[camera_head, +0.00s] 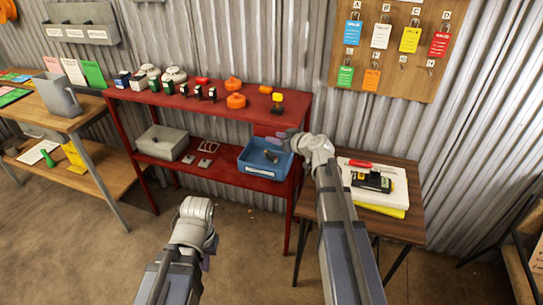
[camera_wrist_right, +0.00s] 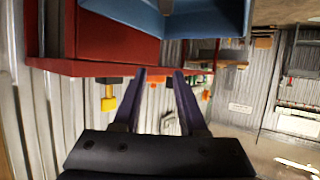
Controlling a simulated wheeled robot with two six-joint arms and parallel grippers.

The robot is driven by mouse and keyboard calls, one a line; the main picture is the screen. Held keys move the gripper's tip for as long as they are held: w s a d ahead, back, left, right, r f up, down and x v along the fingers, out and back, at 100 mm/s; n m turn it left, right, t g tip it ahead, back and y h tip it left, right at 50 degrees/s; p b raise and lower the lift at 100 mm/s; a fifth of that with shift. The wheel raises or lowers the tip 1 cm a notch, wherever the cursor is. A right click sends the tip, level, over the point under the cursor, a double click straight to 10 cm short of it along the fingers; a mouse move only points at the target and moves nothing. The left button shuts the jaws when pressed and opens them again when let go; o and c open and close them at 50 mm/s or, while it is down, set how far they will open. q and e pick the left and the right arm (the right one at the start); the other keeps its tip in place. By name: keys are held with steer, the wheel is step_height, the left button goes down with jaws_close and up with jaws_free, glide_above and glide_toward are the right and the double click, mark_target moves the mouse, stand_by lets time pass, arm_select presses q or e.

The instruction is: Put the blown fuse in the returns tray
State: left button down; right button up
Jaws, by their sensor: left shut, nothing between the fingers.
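A blue tray (camera_head: 264,172) with a white label on its front sits on the lower shelf of the red bench, at its right end. A small dark object (camera_head: 270,156) lies in it; I cannot tell whether it is the blown fuse. My right gripper (camera_head: 284,137) is above the tray's back right part. In the right wrist view its fingers (camera_wrist_right: 162,72) are apart with nothing held between them, and the blue tray (camera_wrist_right: 205,14) fills the top edge. My left gripper (camera_head: 207,263) is low in front of the bench, shut and empty, mostly hidden by its wrist.
The red bench top (camera_head: 215,107) holds several black-and-green parts, orange pieces and a yellow-topped item. A grey box (camera_head: 162,142) stands on the lower shelf. A brown side table (camera_head: 405,221) at right holds a meter (camera_head: 372,181). Floor in front is clear.

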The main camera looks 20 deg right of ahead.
steer(key=shift+o, duration=1.1)
steer(key=p+v, duration=0.3)
steer(key=v, duration=0.4)
steer(key=shift+s+r, duration=0.15)
steer(key=shift+s, duration=0.25)
steer(key=shift+d, duration=0.1)
